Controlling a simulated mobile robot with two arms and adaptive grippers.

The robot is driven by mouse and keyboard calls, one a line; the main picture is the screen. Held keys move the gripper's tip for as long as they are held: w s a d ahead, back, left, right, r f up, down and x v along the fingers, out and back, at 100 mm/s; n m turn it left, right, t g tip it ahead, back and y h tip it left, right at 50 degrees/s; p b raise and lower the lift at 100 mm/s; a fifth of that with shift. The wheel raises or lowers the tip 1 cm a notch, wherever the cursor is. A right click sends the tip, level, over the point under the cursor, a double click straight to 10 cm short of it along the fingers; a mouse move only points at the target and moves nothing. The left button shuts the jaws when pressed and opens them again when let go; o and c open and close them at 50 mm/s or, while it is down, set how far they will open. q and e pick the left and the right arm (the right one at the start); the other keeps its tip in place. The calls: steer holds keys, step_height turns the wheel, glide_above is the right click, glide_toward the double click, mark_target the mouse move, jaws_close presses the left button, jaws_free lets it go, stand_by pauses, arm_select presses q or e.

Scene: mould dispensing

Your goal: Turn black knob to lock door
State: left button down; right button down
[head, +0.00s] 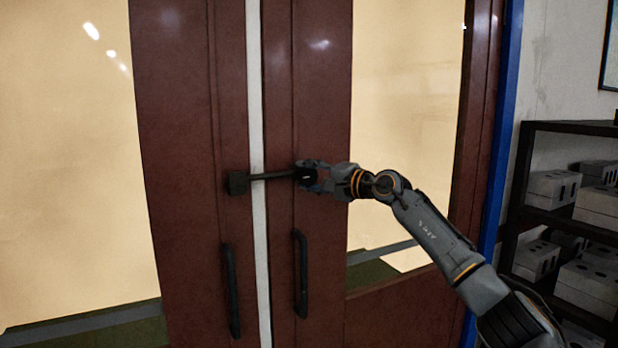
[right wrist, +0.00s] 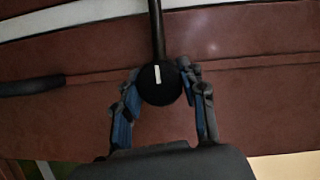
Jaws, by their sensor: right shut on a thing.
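The black knob (right wrist: 160,84) is round with a short white mark on its face. In the right wrist view it sits between the blue-padded fingers of my right gripper (right wrist: 163,100), which is shut on it. In the head view my right gripper (head: 308,177) reaches the knob from the right and mostly hides it. A black bar (head: 272,176) runs left from the knob across the door gap to a dark block (head: 238,183) on the left leaf. The double door (head: 322,120) is reddish brown, with its two leaves side by side. My left gripper is not in view.
Two black vertical handles, left (head: 231,290) and right (head: 301,273), stand below the bar. A pale strip (head: 256,110) runs between the leaves. A black shelf (head: 570,128) with grey boxes stands at the right, beyond the blue door frame (head: 500,150).

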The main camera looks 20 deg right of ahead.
stand_by(0.3)
steer(key=c, duration=0.7)
jaws_free()
steer(key=shift+a, duration=0.1)
steer(key=shift+c, duration=0.2)
steer(key=v, duration=1.2)
steer(key=shift+f, duration=0.1)
